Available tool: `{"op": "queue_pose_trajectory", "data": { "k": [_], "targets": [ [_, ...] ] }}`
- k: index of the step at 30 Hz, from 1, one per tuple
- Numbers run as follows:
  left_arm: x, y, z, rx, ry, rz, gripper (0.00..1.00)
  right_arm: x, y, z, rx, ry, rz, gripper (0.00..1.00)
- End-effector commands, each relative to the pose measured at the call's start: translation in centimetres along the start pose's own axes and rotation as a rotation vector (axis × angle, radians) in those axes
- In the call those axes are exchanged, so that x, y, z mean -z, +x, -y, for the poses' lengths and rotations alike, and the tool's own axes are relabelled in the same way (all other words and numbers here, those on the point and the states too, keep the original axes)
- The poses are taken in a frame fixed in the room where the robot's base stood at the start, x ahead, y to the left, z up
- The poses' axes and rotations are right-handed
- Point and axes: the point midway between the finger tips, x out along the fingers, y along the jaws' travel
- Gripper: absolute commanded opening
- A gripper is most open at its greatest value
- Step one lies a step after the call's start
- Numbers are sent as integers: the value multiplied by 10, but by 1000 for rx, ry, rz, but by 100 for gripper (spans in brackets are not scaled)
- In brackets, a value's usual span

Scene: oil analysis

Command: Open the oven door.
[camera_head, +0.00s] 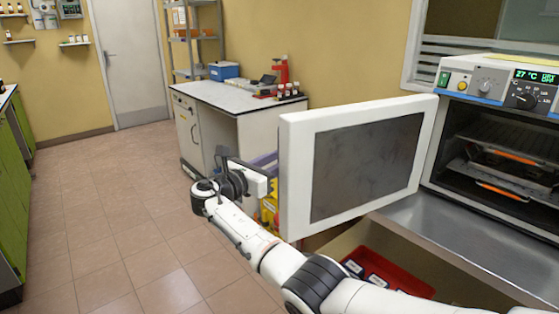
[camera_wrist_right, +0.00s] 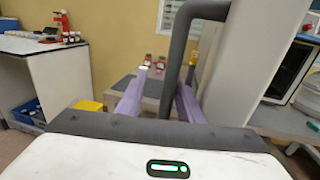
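The oven (camera_head: 500,130) stands at the right in the head view, its chamber and racks exposed. Its white door (camera_head: 432,118) with a dark window (camera_head: 367,165) is swung wide open to the left. My right gripper (camera_head: 264,160) is at the door's outer side, partly hidden behind its free left edge. In the right wrist view, the purple fingers of my right gripper (camera_wrist_right: 163,82) are apart, with the dark grey door handle (camera_wrist_right: 178,60) between them, nearer the right finger. The door (camera_wrist_right: 245,60) rises beside them. My left gripper is out of view.
An open drawer with a red tray (camera_head: 405,284) lies below the door, under the steel counter (camera_head: 425,225). A white-topped bench (camera_head: 235,97) with bottles and a blue box (camera_head: 224,70) stands behind. The tiled floor at left is clear.

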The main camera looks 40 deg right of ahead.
Motion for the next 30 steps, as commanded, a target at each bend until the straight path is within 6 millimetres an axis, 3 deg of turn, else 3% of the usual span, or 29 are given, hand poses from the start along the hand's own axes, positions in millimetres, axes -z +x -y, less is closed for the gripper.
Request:
{"op": "queue_pose_trajectory", "data": {
  "k": [8,21,30],
  "targets": [
    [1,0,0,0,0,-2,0,0,-8,-2,-5,0,0,33],
    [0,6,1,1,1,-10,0,1,-86,-1,-4,0,-1,33],
    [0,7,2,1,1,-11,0,0,-104,0,0,0,-1,33]
  ]
}}
